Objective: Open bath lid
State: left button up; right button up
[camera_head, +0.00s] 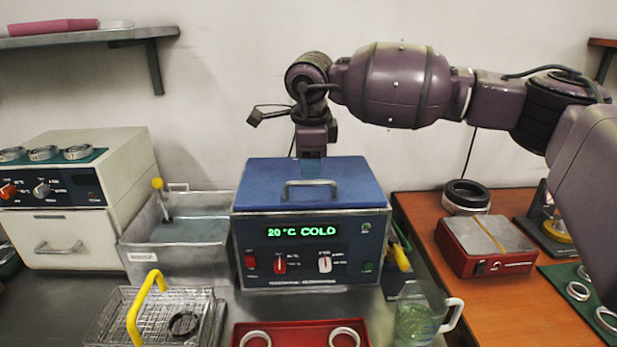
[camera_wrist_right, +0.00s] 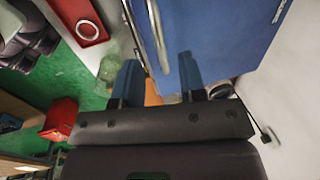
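The bath (camera_head: 312,245) is a box with a dark front panel that reads "20°C COLD". Its blue lid (camera_head: 255,185) lies flat and closed on top, with a metal bar handle (camera_head: 311,183) near the front. My right gripper (camera_head: 312,158) points down over the lid, behind the handle in the head view; its fingertips are hard to make out there. In the right wrist view its two blue fingers (camera_wrist_right: 160,80) are apart with nothing between them. That view also shows the blue lid (camera_wrist_right: 225,35) and the handle (camera_wrist_right: 158,35) ahead of the fingers. My left gripper is not in view.
A metal tank (camera_head: 180,245) stands left of the bath, with a wire basket (camera_head: 150,318) with a yellow handle before it. A red tray (camera_head: 300,328) with rings and a glass jug (camera_head: 417,318) are in front. A red-based device (camera_head: 487,245) stands on the right.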

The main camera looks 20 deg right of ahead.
aim_at(309, 182)
jog(key=shift+w+d+f, duration=0.1)
jog(key=shift+w+f, duration=0.1)
jog(key=shift+f, duration=0.75)
jog(key=shift+w+f, duration=0.15)
jog(key=shift+f, duration=0.75)
grip_shut()
